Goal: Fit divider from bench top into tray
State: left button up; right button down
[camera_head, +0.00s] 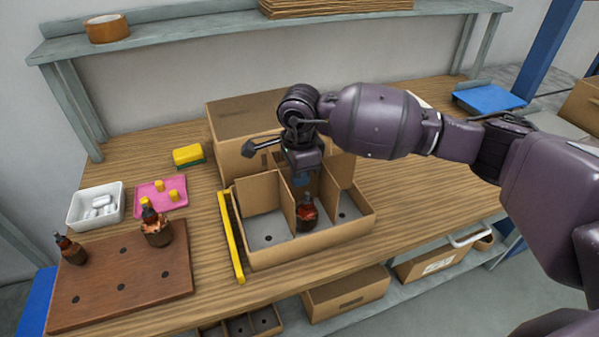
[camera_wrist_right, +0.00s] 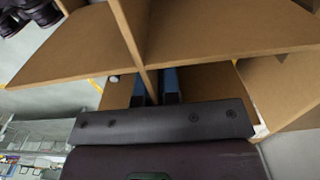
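The open cardboard tray (camera_head: 325,245) stands on the wooden bench (camera_head: 425,185), with upright cardboard panels in it. A dark red armature (camera_head: 306,214) stands in a middle compartment. My right gripper (camera_head: 302,180) is above the tray and points down. In the right wrist view its two blue fingers (camera_wrist_right: 155,87) are close together on either side of a thin cardboard divider (camera_wrist_right: 149,76). They look shut on it. The divider also shows in the head view (camera_head: 288,208), upright in the tray; its seating is hidden. My left gripper is out of view.
A closed cardboard box (camera_head: 232,120) stands behind the tray. A yellow bar (camera_head: 231,240) lies along the tray's left side. Left are a brown board (camera_head: 110,285) with armatures, a pink tray (camera_head: 155,197) and a white bin (camera_head: 78,213). The bench right of the tray is clear.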

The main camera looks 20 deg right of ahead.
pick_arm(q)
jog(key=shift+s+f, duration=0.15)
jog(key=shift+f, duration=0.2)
pick_arm(e)
jog(key=shift+f, duration=0.5)
jog(key=c, duration=1.2)
grip_release()
jog(key=shift+c, duration=0.2)
notch_tip(320, 180, up, 10)
jog(key=shift+f, duration=0.1)
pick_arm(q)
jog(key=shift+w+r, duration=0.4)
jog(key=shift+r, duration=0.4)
pick_arm(e)
jog(key=shift+r, duration=0.55)
